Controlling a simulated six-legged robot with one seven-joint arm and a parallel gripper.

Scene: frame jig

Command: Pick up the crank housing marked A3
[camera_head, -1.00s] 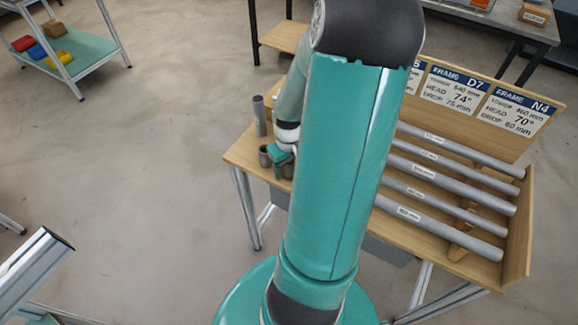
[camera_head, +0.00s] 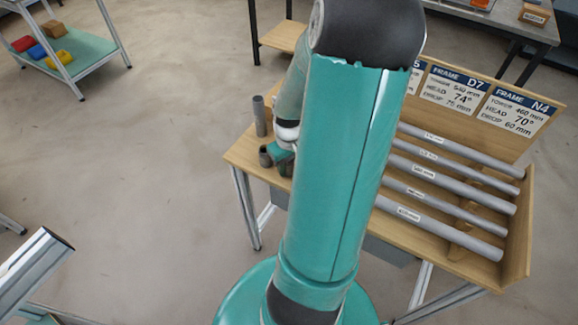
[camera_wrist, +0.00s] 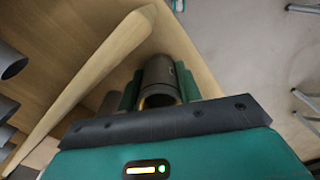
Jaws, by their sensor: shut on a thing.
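My gripper (camera_wrist: 159,91) is shut on a short dark grey hollow cylinder (camera_wrist: 159,72), with one teal finger on each side. The cylinder's round open end faces the wrist camera, and a brassy glint shows inside. No A3 marking is readable on it, so I cannot tell which housing it is. In the head view my gripper (camera_head: 282,154) is low over the left end of the wooden bench, and the held part is mostly hidden. A similar short cylinder (camera_head: 265,157) stands just left of it. Whether the held part touches the bench is not clear.
A taller grey tube (camera_head: 259,116) stands upright behind on the wooden bench (camera_head: 240,153). Several long labelled grey tubes (camera_head: 450,212) lie to the right, below frame cards (camera_head: 455,88). In the wrist view a wooden rail (camera_wrist: 95,80) runs left of the fingers. The bench edge is close.

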